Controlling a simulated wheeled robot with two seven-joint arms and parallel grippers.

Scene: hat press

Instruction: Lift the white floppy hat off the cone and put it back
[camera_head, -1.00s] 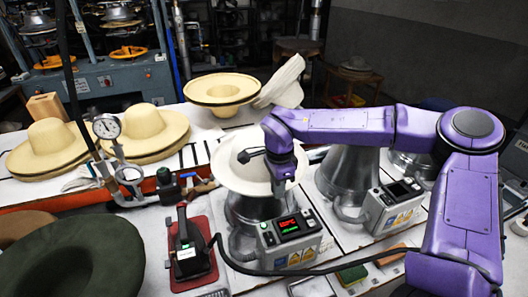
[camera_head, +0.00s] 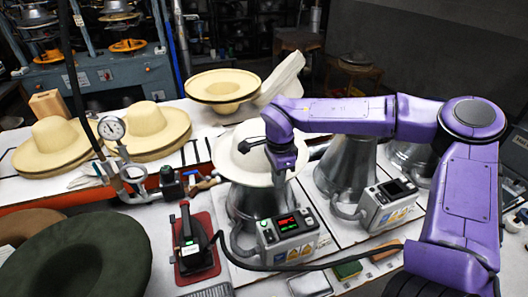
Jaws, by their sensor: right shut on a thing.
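The white floppy hat (camera_head: 236,163) sits over the metal cone (camera_head: 243,203) at the centre of the white bench. Its brim hides the cone's top, so I cannot tell whether hat and cone touch. My right gripper (camera_head: 281,178) reaches in from the right and is shut on the right part of the hat's brim. My wrist covers part of the hat, and the fingertips are hard to make out. My left gripper is not in view.
A second metal cone (camera_head: 345,168) stands to the right, with a control box (camera_head: 391,203). A red-based tool (camera_head: 196,251) and a green hat (camera_head: 75,258) are at the front left. Straw hats (camera_head: 52,145) lie behind, and a gauge (camera_head: 111,128) stands at left.

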